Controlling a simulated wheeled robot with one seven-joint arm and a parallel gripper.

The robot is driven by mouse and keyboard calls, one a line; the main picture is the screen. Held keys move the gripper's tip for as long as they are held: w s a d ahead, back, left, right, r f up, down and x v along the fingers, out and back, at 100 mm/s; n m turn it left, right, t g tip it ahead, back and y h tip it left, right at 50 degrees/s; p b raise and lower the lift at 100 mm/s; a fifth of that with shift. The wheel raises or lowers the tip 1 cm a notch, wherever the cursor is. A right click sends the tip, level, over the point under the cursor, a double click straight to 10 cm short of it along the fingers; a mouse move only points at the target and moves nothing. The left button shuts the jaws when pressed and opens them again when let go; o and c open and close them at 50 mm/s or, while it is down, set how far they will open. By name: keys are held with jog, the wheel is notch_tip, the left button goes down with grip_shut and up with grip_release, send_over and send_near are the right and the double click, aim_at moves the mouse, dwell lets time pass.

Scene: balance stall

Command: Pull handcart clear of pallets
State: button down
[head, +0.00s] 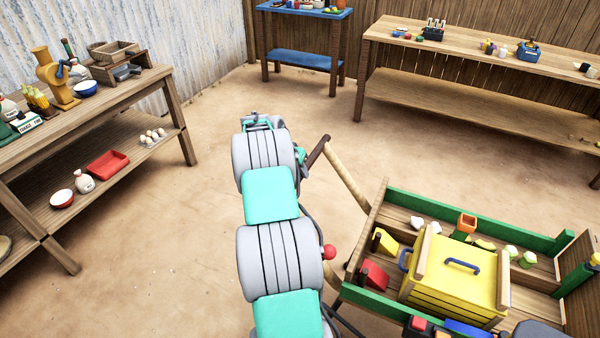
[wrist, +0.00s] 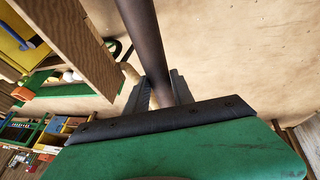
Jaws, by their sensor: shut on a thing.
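The handcart (head: 425,204) stands at the lower right of the head view, a wooden bed with green side rails. A pale wooden shaft (head: 346,178) rises from its near left end to a dark handle bar (head: 318,150). In the wrist view the dark bar (wrist: 142,35) runs between the fingers of my gripper (wrist: 161,92), which is shut on it. The cart's wooden end (wrist: 75,42) shows at the upper left there. In the head view my arm mostly hides the gripper. I cannot make out any pallets.
The cart carries a yellow crate (head: 455,275) and several small goods. A wooden shelf table (head: 160,95) stands at the left, a blue table (head: 300,60) and a long wooden bench (head: 480,95) at the back. Bare sandy floor (head: 150,240) lies open left of my arm.

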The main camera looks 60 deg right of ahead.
jog(key=c, duration=1.2)
grip_release()
jog(key=shift+w+a+r, duration=0.1)
jog(key=shift+w, duration=0.35)
jog(key=shift+o, duration=0.5)
jog(key=shift+s, duration=0.15)
jog(key=s+v, duration=0.1)
jog(key=v, duration=0.6)
jog(key=shift+w+r+b, duration=0.35)
jog(key=shift+w+b, duration=0.1)
jog(key=shift+w, duration=0.1)
jog(key=shift+a, duration=0.1)
